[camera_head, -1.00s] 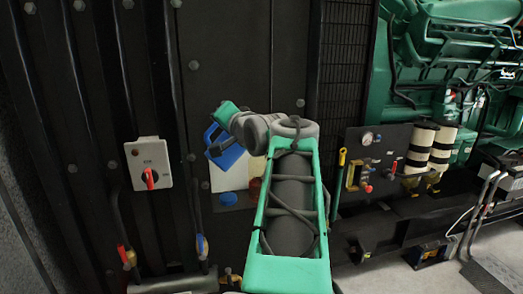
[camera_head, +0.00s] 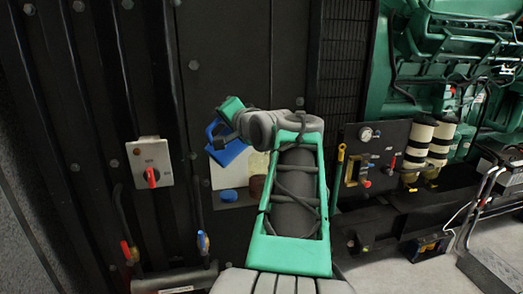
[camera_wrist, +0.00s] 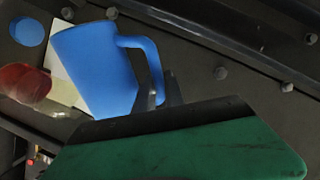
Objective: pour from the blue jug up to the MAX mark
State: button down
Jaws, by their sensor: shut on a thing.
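The blue jug (camera_head: 226,153) is held up in front of the dark panel in the head view, partly hidden by my wrist. In the wrist view the jug (camera_wrist: 95,68) shows its body and handle, and it looks tilted there. My gripper (camera_wrist: 160,95) is shut on the jug's handle. Behind the jug is a white and pale yellow panel (camera_head: 224,178), partly covered by the jug and my arm. I cannot make out a MAX mark or any liquid level.
A blue round cap (camera_head: 229,196) and a dark red round thing (camera_head: 256,186) are below the jug. A grey switch box with a red handle (camera_head: 150,174) is at the left. Gauges and striped cylinders (camera_head: 417,150) stand at the right.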

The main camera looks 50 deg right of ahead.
jog(key=shift+s+d+r+m+y+p, duration=0.15)
jog(key=shift+d+r+m+p, duration=0.5)
jog(key=shift+p, duration=1.25)
jog(key=shift+s+d+r+m+y+p, duration=0.15)
jog(key=shift+d+r+m+p, duration=0.5)
jog(key=shift+p, duration=1.2)
dwell(1.2)
jog(key=shift+d+r+p, duration=0.15)
jog(key=shift+r+p, duration=0.1)
jog(key=shift+p, duration=0.5)
jog(key=shift+d+r+m+p, duration=0.25)
jog(key=shift+d+m+p, duration=0.2)
jog(key=shift+d+m, duration=0.05)
dwell(1.0)
jog(key=shift+r, duration=0.1)
dwell(0.5)
